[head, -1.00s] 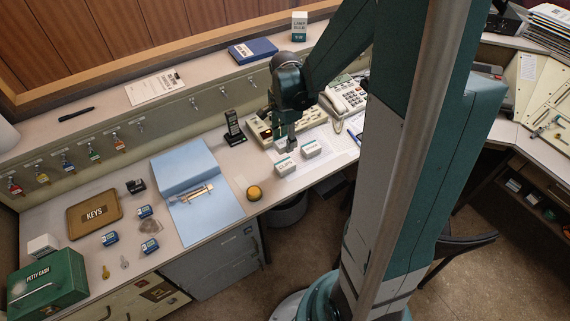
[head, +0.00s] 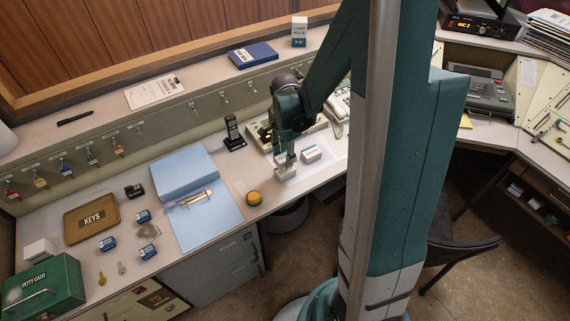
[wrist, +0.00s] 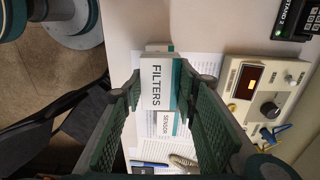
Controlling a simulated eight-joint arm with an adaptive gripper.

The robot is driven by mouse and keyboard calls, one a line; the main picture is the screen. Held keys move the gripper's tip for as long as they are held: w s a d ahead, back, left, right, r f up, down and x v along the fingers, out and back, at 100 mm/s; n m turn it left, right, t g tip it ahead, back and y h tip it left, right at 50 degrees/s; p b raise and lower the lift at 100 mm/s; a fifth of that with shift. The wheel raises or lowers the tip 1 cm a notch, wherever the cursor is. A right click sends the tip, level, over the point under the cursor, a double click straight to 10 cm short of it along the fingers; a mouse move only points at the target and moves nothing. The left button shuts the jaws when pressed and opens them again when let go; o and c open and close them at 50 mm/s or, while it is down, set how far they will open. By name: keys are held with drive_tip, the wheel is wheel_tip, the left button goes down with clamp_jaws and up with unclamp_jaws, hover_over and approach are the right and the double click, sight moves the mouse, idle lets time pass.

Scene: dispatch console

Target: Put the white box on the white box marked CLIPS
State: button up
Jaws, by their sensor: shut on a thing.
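My gripper (wrist: 160,110) is shut on a white box marked FILTERS (wrist: 156,83), which has a teal side and sits between the green fingers in the wrist view. In the head view my gripper (head: 285,160) is low over the desk, where a white box (head: 286,174) shows at the fingertips. Part of a white and teal box (wrist: 158,47) shows just behind the FILTERS box; its marking is hidden, and I cannot tell whether the two touch.
A beige control unit (wrist: 262,95) stands right of the boxes in the wrist view. A blue pen (wrist: 149,163) lies on papers.

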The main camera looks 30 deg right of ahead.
sight(285, 169)
idle(0.3)
drive_tip(key=shift+f+b, duration=0.45)
drive_tip(key=shift+f, duration=1.6)
drive_tip(key=shift+f, duration=0.2)
drive_tip(key=o, duration=0.9)
drive_tip(key=shift+r, duration=0.2)
drive_tip(key=shift+r+p, duration=1.15)
drive_tip(key=shift+r, duration=4.85)
